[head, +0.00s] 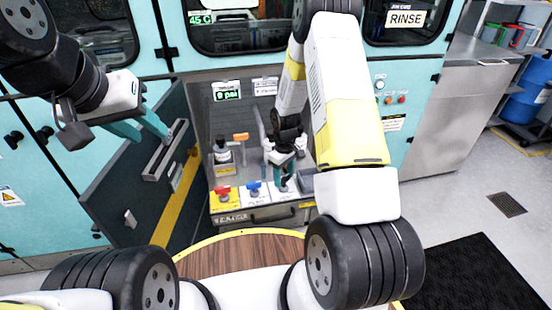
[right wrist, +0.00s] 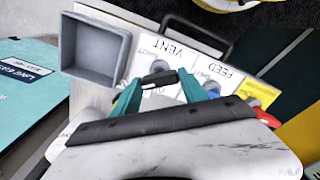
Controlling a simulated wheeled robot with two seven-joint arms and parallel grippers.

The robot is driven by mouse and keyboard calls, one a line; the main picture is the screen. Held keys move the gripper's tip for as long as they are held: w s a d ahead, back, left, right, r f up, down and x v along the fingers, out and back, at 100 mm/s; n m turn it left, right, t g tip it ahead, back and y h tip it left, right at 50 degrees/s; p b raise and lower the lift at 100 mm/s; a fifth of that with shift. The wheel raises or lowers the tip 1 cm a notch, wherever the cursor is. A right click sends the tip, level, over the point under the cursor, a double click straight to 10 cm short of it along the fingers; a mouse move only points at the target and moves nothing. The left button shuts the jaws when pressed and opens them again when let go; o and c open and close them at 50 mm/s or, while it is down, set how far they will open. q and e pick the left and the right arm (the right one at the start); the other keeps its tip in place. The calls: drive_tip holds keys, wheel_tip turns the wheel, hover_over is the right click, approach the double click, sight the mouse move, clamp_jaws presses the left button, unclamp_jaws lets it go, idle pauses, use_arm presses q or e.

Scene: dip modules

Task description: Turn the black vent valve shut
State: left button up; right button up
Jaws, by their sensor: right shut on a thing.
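The black vent valve (right wrist: 160,79) has a short black handle, seen in the right wrist view beside the label reading VENT. My right gripper (right wrist: 162,82) has its teal fingers at the two ends of this handle and is shut on it. In the head view the right gripper (head: 284,178) reaches down to the right end of the valve row and largely hides the black valve. My left gripper (head: 151,134) is empty, with its teal fingers apart, in front of the open dark door at the left.
A blue valve (head: 253,187) and a red valve (head: 222,193) sit left of the vent valve. A grey open box (right wrist: 92,50) is close beside it. Behind are an orange-handled valve (head: 240,137) and a display reading about 9 psi (head: 227,93). The dark door (head: 150,175) stands open at left.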

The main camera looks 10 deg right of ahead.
sight(284, 178)
drive_tip(key=m, duration=0.7)
idle(0.7)
drive_tip(key=o, duration=1.4)
drive_tip(key=shift+r, duration=3.9)
